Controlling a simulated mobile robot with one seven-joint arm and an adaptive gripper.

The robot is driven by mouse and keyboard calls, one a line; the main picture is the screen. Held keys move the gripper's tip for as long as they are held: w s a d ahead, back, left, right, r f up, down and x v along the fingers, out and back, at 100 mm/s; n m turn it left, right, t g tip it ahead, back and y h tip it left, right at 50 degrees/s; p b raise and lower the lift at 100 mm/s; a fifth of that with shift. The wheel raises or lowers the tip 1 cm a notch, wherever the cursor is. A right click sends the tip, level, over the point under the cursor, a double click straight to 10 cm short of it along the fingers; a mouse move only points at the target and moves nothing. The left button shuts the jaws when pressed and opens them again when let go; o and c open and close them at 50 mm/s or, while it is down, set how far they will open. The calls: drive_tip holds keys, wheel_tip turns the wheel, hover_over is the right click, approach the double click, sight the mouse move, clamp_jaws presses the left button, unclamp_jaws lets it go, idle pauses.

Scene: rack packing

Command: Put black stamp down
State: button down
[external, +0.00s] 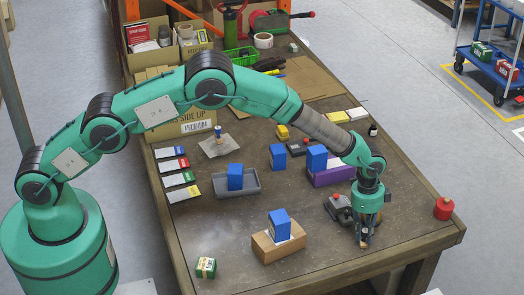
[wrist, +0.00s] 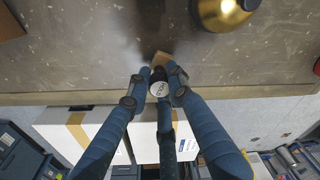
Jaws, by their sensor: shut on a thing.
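My gripper (external: 364,240) is low over the front right part of the workbench (external: 330,262), close to its front edge. In the wrist view its fingers (wrist: 159,88) are closed around a small dark piece with a round, pale, lettered top, which I take to be the black stamp (wrist: 160,90). A small brown piece (wrist: 162,58) shows just beyond the fingertips. In the external view the fingers mostly hide the held piece. I cannot tell whether it touches the bench top.
A grey and black device (external: 338,207) stands just left of my gripper. A red container (external: 444,208) is to the right. A cardboard box with a blue box (external: 279,224) on it is to the left. A shiny gold round thing (wrist: 226,12) shows in the wrist view.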

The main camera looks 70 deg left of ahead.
drive_tip(key=c, duration=1.6)
unclamp_jaws()
drive_tip(key=shift+o, duration=0.2)
drive_tip(key=shift+r, duration=0.1)
wheel_tip(320, 180, up, 12)
drive_tip(key=a+p, duration=0.1)
drive_tip(key=p, duration=0.1)
drive_tip(key=shift+s, duration=0.4)
drive_tip(key=shift+r, duration=0.1)
